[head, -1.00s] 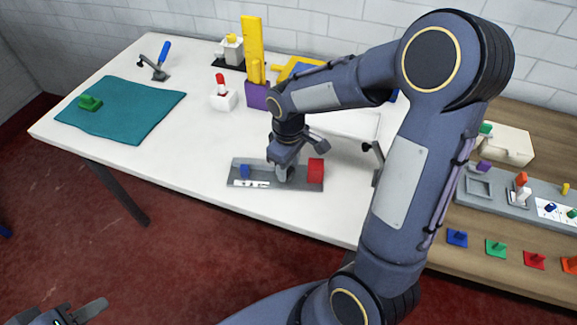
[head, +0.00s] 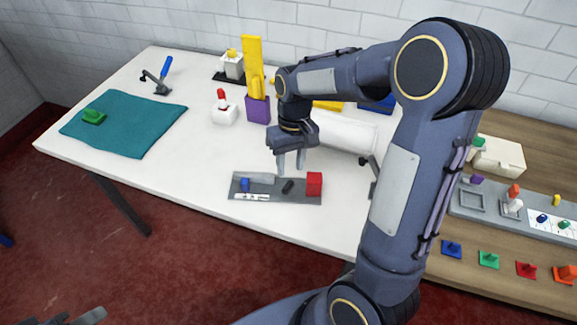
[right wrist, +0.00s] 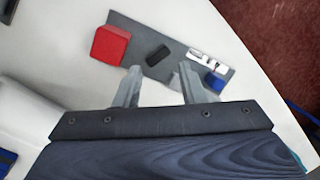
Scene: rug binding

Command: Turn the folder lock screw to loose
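A grey plate (head: 262,197) lies on the white table, carrying a blue knob (head: 245,185), a black bar-shaped knob (head: 288,186), a red block (head: 314,184) and white markings. Which part is the folder lock screw is not labelled legibly. The black knob (right wrist: 158,54) lies slanted across the plate in the right wrist view. My right gripper (head: 291,170) is open and empty, above and behind the black knob, apart from it. Its two fingers (right wrist: 160,72) stand well apart. Only part of my left gripper (head: 85,318) shows at the bottom left edge.
A teal cloth (head: 120,125) with a green piece lies at left. A blue-handled clamp (head: 160,80), red-topped white block (head: 224,112) and purple-based yellow post (head: 257,107) stand behind. A white roll (head: 345,133) lies behind right. The wooden bench (head: 510,270) holds coloured pieces.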

